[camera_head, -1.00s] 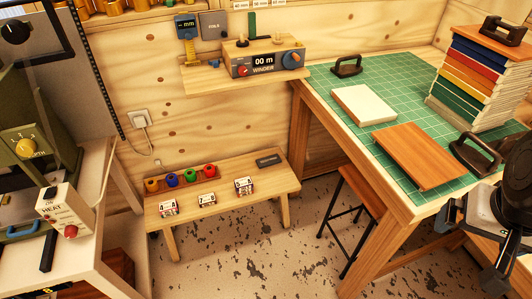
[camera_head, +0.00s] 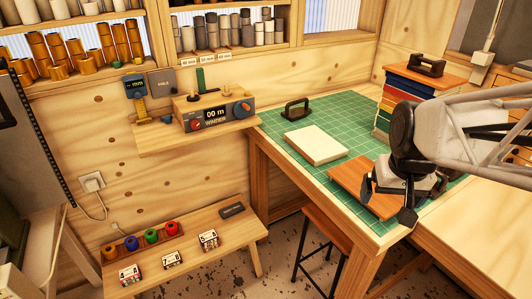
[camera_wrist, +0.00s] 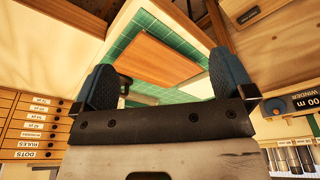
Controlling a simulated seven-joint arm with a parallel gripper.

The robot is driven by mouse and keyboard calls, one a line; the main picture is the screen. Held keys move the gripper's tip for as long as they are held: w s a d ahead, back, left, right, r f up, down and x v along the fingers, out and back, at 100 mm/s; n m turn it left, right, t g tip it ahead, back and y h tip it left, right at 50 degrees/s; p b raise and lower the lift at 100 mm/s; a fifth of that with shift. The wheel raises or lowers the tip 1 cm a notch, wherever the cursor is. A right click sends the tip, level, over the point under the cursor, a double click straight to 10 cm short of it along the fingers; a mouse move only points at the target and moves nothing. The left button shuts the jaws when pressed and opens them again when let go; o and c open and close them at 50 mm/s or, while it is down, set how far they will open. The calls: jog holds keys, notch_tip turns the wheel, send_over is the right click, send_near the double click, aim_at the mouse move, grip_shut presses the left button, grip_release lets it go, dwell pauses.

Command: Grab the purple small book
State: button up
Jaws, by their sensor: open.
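No book that is clearly purple shows in either view. A stack of books (camera_head: 384,104) with blue, red, yellow and green edges stands on the green mat, mostly hidden behind my arm. My gripper (camera_head: 388,203) is open above the right part of the mat, over the brown board (camera_head: 350,180). In the wrist view my gripper's two blue-grey fingers (camera_wrist: 163,62) are spread wide with nothing between them. The brown board (camera_wrist: 152,55) lies beyond them on the green mat.
A cream block (camera_head: 317,146) and a black handle (camera_head: 297,109) lie on the green mat (camera_head: 268,117). Another black handle (camera_head: 428,66) tops the stack. The winder (camera_head: 215,114) sits on a wall shelf. A low bench (camera_head: 185,272) holds spools; a stool (camera_head: 325,228) stands under the table.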

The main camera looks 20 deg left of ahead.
jog(key=w+a+f+n, duration=0.1)
jog(key=w+a+f, duration=0.3)
jog(key=w+a, duration=0.35)
jog(key=w+a+f+n, duration=0.1)
jog(key=w+a+f, duration=0.2)
jog(key=w+a, duration=0.45)
jog(key=w+a+f+n, duration=0.2)
jog(key=w+a+f, duration=0.7)
jog(key=a+f, duration=0.3)
jog(key=s+a+f+n, duration=0.1)
jog(key=a+f, duration=0.9)
jog(key=f, duration=0.1)
jog(key=a+f+n+g, duration=0.1)
jog(key=a+f, duration=1)
jog(key=s+a+f+n, duration=0.1)
jog(key=a+f, duration=0.9)
jog(key=f, duration=0.2)
jog(key=shift+s+a+n+y, duration=0.15)
jog(key=shift+s+n+y, duration=0.15)
jog(key=shift+s+y, duration=0.1)
jog(key=shift+a+f, duration=0.1)
jog(key=shift+f, duration=0.1)
